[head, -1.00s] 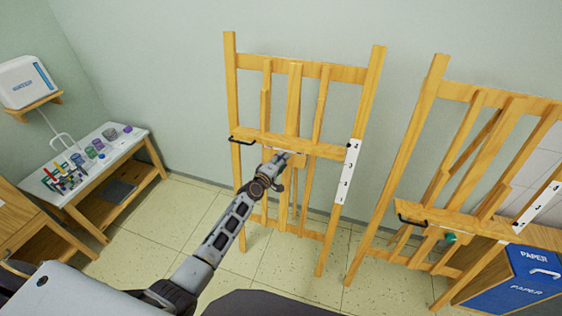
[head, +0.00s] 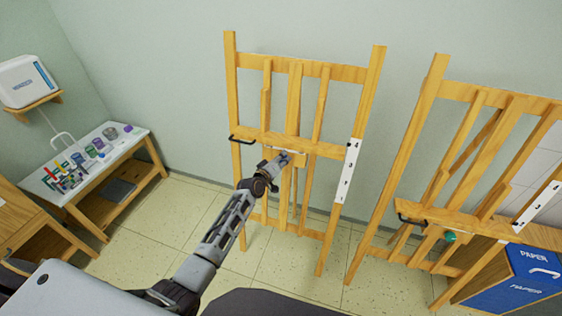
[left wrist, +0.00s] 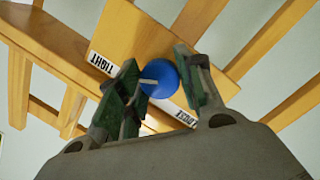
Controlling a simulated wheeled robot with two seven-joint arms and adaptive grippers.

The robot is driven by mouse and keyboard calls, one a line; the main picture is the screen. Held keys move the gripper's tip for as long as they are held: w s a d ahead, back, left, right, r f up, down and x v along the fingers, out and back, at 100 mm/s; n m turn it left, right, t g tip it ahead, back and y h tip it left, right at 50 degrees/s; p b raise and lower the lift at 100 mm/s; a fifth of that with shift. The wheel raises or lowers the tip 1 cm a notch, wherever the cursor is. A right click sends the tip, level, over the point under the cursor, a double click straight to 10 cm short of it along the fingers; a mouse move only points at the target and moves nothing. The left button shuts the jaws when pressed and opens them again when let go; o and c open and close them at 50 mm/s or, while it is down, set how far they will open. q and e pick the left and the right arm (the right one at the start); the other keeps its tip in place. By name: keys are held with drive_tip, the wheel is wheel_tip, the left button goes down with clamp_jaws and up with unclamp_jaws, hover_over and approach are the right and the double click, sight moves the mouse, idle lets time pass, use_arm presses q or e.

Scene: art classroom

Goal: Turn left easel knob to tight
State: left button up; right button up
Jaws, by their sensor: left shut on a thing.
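The left easel (head: 293,100) is wooden and stands against the wall. Its blue knob (left wrist: 158,77) shows in the left wrist view on a wooden block, with a pale line running from near its middle towards its left edge. A "TIGHT" label (left wrist: 101,63) lies on the line's side; a "LOOSE" label (left wrist: 186,117), partly hidden, lies lower right. My left gripper (head: 284,159) is at the block below the easel's ledge. In the left wrist view my left gripper (left wrist: 166,93) is shut on the knob, a finger on each side. My right gripper is not in view.
A second easel (head: 430,85) with a green knob (head: 450,237) stands to the right, beside a blue paper box (head: 530,275). A white-topped table (head: 110,150) with art supplies is at the left. Tiled floor is clear between table and left easel.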

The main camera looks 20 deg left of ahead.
use_arm(q)
drive_tip(key=o, duration=1)
drive_tip(key=shift+n, duration=0.4)
